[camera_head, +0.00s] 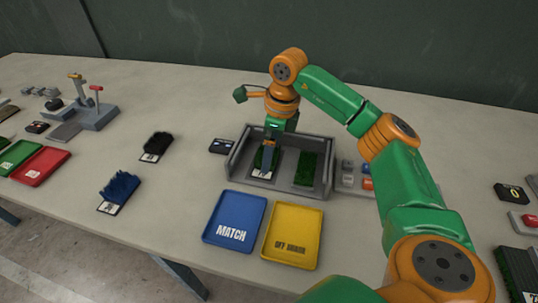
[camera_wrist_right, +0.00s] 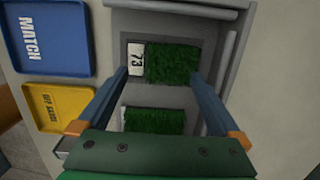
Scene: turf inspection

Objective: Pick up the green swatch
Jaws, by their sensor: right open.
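A green turf swatch (camera_wrist_right: 180,63) with a white label reading 73 lies in the left bay of a grey tray (camera_head: 233,160). It also shows, partly hidden by my gripper, in the head view (camera_head: 276,161). A second green swatch (camera_head: 304,168) lies in the tray's right bay; it is below the first in the wrist view (camera_wrist_right: 155,121). My right gripper (camera_wrist_right: 160,73) is open above the labelled swatch, with one finger at either side of it. Whether the fingers touch it cannot be told. My left gripper is not in view.
A blue MATCH tray (camera_head: 235,216) and a yellow tray (camera_head: 292,232) stand in front of the grey tray, both empty. Black (camera_head: 157,145) and dark blue (camera_head: 120,188) swatches lie to the left. Green and red trays (camera_head: 40,167) are at far left.

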